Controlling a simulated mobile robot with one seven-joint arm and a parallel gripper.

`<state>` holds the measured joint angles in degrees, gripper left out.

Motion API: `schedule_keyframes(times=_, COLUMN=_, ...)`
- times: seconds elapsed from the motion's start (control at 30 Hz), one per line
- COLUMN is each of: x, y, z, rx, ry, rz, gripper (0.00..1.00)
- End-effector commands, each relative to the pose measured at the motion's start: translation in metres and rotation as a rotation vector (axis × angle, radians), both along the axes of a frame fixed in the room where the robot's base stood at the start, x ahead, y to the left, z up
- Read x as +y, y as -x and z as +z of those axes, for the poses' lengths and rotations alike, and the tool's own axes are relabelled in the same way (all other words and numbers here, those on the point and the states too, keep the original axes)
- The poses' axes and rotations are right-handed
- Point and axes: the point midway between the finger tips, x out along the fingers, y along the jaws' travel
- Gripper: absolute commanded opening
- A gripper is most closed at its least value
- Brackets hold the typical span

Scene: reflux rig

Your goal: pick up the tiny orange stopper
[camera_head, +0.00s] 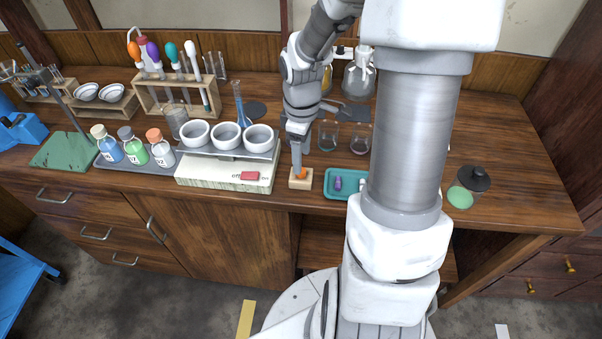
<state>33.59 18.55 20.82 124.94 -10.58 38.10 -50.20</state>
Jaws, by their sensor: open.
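The tiny orange stopper (301,173) stands on a small light wooden block (294,183) near the front edge of the bench. My gripper (298,168) points down right over the block, its fingertips at the stopper. The jaws are open. The fingers partly cover the stopper, and I cannot tell whether they touch it.
Left of the block is a white device (224,175) with several white bowls in a row. A teal tray (347,195) with a small purple piece lies close on the right. Glass beakers (328,135) stand behind. My arm hides part of the bench's right side.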

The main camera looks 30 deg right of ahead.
Motion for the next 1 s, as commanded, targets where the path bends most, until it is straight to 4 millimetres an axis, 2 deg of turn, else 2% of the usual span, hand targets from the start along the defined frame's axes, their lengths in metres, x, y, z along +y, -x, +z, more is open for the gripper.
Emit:
schedule_keyframes(times=0.1, x=0.001, y=-0.001, z=-0.021, rx=0.004, ry=-0.003, rz=0.001, gripper=0.65)
schedule_keyframes(times=0.3, x=0.000, y=-0.002, z=-0.045, rx=0.003, ry=-0.001, rz=0.001, gripper=0.65)
schedule_keyframes(times=0.57, x=0.000, y=-0.002, z=-0.047, rx=0.000, ry=0.000, rz=0.000, gripper=0.65)
schedule_keyframes(times=0.67, x=0.000, y=-0.002, z=-0.047, rx=0.000, ry=0.000, rz=0.000, gripper=0.50)
schedule_keyframes(times=0.93, x=0.000, y=-0.002, z=-0.047, rx=0.000, ry=0.000, rz=0.000, gripper=0.01)
schedule_keyframes(times=1.0, x=0.000, y=-0.002, z=-0.047, rx=0.000, ry=0.000, rz=0.000, gripper=0.00)
